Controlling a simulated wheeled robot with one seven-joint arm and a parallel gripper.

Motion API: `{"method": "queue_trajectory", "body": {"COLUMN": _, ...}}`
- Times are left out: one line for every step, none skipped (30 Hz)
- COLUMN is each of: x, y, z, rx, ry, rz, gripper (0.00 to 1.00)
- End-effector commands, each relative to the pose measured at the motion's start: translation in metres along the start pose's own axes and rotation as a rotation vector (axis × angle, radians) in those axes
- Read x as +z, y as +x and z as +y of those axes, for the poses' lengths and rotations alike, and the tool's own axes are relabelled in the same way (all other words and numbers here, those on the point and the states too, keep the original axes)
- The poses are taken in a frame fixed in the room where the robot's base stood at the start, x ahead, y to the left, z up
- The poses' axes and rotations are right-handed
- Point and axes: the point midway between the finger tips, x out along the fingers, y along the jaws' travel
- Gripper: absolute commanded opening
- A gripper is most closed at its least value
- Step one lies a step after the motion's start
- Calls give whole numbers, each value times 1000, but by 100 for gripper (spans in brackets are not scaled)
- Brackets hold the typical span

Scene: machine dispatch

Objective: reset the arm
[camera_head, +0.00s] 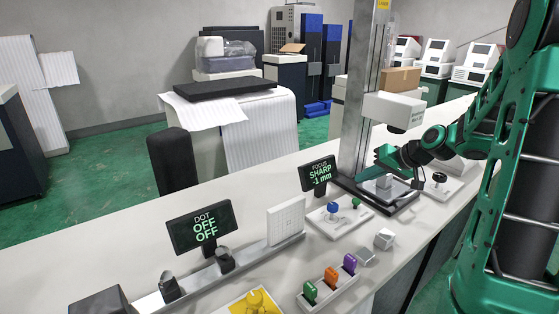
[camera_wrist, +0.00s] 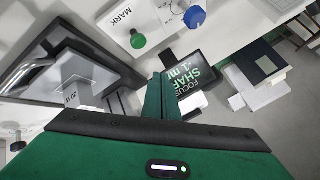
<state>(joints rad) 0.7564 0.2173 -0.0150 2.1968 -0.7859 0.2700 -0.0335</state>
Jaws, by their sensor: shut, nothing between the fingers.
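My arm (camera_head: 490,110) reaches in from the right over the bench. My gripper (camera_head: 378,158) is shut and empty, held above the dark-framed platform at the foot of the metal column. In the wrist view the two green fingers (camera_wrist: 161,97) are together, with nothing between them.
The metal column (camera_head: 356,90) stands close by my gripper. The focus display (camera_head: 319,175) reads "SHARP -1 mm"; the dot display (camera_head: 201,227) reads "OFF OFF". A panel with blue (camera_head: 334,208) and green knobs is near. Coloured tags (camera_head: 331,276) stand in a front rack.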

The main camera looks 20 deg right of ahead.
Motion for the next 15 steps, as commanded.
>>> {"method": "queue_trajectory", "body": {"x": 0, "y": 0, "z": 0, "rx": 1, "ry": -1, "rz": -1, "gripper": 0}}
{"method": "queue_trajectory", "body": {"x": 1, "y": -1, "z": -1, "rx": 4, "ry": -2, "rz": -4, "gripper": 0}}
{"method": "queue_trajectory", "body": {"x": 4, "y": -2, "z": -2, "rx": 12, "ry": -5, "rz": -10, "gripper": 0}}
{"method": "queue_trajectory", "body": {"x": 7, "y": -3, "z": -2, "rx": 21, "ry": -8, "rz": -18, "gripper": 0}}
{"method": "queue_trajectory", "body": {"x": 11, "y": -5, "z": -4, "rx": 33, "ry": -11, "rz": -30, "gripper": 0}}
{"method": "queue_trajectory", "body": {"x": 18, "y": -9, "z": -5, "rx": 55, "ry": -15, "rz": -49, "gripper": 0}}
{"method": "queue_trajectory", "body": {"x": 25, "y": -12, "z": -6, "rx": 75, "ry": -20, "rz": -67, "gripper": 0}}
{"method": "queue_trajectory", "body": {"x": 33, "y": -17, "z": -8, "rx": 98, "ry": -24, "rz": -86, "gripper": 0}}
{"method": "queue_trajectory", "body": {"x": 45, "y": -24, "z": -9, "rx": 133, "ry": -27, "rz": -115, "gripper": 0}}
{"method": "queue_trajectory", "body": {"x": 54, "y": -30, "z": -9, "rx": 162, "ry": -29, "rz": -136, "gripper": 0}}
{"method": "queue_trajectory", "body": {"x": 64, "y": -37, "z": -10, "rx": 190, "ry": -29, "rz": -159, "gripper": 0}}
{"method": "queue_trajectory", "body": {"x": 77, "y": -47, "z": -10, "rx": 227, "ry": -28, "rz": -188, "gripper": 0}}
{"method": "queue_trajectory", "body": {"x": 88, "y": -54, "z": -10, "rx": 255, "ry": -25, "rz": -210, "gripper": 0}}
{"method": "queue_trajectory", "body": {"x": 97, "y": -62, "z": -10, "rx": 283, "ry": -20, "rz": -229, "gripper": 0}}
{"method": "queue_trajectory", "body": {"x": 111, "y": -73, "z": -10, "rx": 317, "ry": -14, "rz": -256, "gripper": 0}}
